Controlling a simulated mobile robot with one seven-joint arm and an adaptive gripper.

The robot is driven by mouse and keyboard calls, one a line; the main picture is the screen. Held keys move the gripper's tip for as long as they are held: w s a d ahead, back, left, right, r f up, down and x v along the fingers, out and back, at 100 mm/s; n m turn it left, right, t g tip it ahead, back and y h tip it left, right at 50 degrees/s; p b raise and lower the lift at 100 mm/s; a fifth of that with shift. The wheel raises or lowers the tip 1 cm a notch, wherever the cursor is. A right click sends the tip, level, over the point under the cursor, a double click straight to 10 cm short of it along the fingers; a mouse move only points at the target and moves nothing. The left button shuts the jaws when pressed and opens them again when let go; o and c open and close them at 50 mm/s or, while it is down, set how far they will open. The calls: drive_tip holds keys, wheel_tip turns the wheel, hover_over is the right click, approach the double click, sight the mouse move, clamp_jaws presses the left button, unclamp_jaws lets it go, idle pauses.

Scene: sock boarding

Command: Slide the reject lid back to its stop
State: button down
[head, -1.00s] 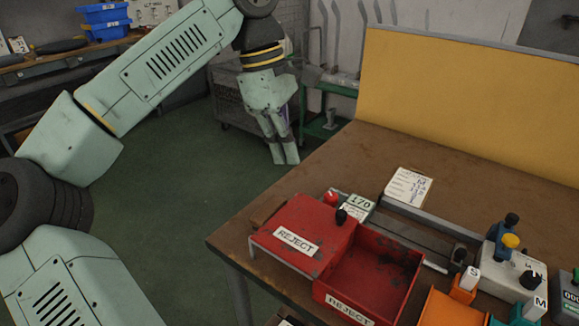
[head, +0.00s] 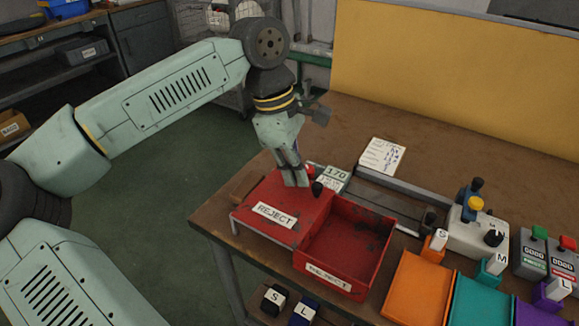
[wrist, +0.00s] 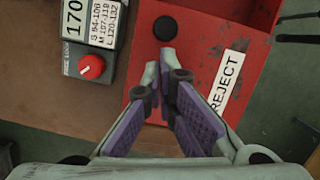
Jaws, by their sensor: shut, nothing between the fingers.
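The red reject lid (head: 270,228) with a white REJECT label lies to the left of the open red reject bin (head: 352,243), which looks empty. A black knob (head: 317,188) stands on the lid near its back right edge; in the wrist view the knob (wrist: 164,28) is just ahead of the fingertips. My gripper (head: 297,184) points down over the back of the lid, its fingers shut and empty, a little left of the knob. In the wrist view the fingertips (wrist: 167,58) are close to the knob with a small gap. I cannot tell whether they touch the lid.
A box with a red dial (wrist: 91,66) and a 170 display (head: 336,174) sits close behind the knob. A paper card (head: 382,156) lies further back. Orange (head: 417,288) and teal (head: 467,300) bins stand right of the reject bin. The table's left edge is close to the lid.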

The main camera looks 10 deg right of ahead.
drive_tip(key=s+d+b, duration=0.3)
drive_tip(key=s+d, duration=0.6)
drive_tip(key=shift+s+d+b, duration=0.25)
drive_tip(key=shift+s+b, duration=0.05)
drive_tip(key=shift+a, duration=0.1)
